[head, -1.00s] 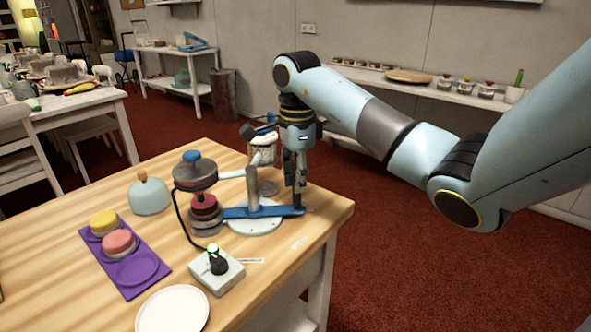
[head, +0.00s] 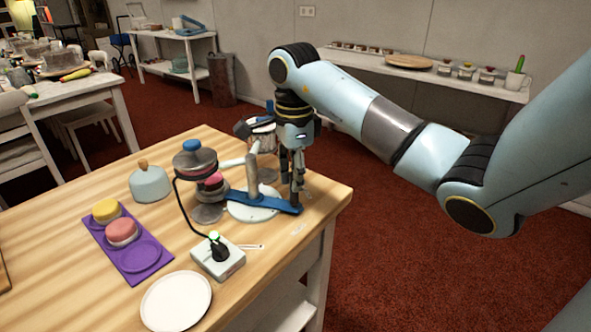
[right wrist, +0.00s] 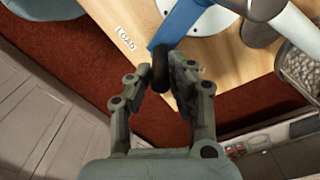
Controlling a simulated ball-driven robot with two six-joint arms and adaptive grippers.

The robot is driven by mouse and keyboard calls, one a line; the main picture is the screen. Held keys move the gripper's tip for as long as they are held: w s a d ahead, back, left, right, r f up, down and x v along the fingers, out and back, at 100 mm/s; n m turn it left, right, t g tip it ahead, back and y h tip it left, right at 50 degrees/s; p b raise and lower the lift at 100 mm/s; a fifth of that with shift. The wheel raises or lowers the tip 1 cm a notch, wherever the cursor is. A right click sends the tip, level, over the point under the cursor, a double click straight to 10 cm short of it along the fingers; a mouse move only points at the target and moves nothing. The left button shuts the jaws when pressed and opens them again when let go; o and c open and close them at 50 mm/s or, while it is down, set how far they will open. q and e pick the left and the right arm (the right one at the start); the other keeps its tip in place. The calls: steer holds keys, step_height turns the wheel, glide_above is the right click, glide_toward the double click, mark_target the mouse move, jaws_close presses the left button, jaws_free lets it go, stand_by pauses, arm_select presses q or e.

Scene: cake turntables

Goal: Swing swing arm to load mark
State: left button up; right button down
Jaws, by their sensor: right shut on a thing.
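The swing arm (head: 270,203) is a blue bar on a round white base (head: 245,212) with a grey post. A black upright handle stands at its right end; it shows in the right wrist view (right wrist: 160,70). My right gripper (head: 297,195) points down and is shut on this handle. A small white label (head: 298,228) lies on the table just in front of the handle end; its print is too small to read in the head view. It also shows in the right wrist view (right wrist: 125,38), left of the handle. My left gripper is not in view.
Left of the base stand a press-like head with a blue knob (head: 192,146), a pink-red cake (head: 213,182) and a grey disc (head: 208,213).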

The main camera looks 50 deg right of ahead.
steer(key=shift+a+r, duration=0.1)
steer(key=shift+s+a, duration=0.2)
steer(key=shift+a, duration=0.45)
steer(key=shift+s+a, duration=0.15)
steer(key=shift+a, duration=0.8)
steer(key=c, duration=1.2)
jaws_free()
steer(key=shift+c, duration=0.2)
steer(key=shift+r, duration=0.1)
step_height(320, 180, up, 7)
steer(key=p, duration=0.4)
steer(key=shift+p, duration=0.4)
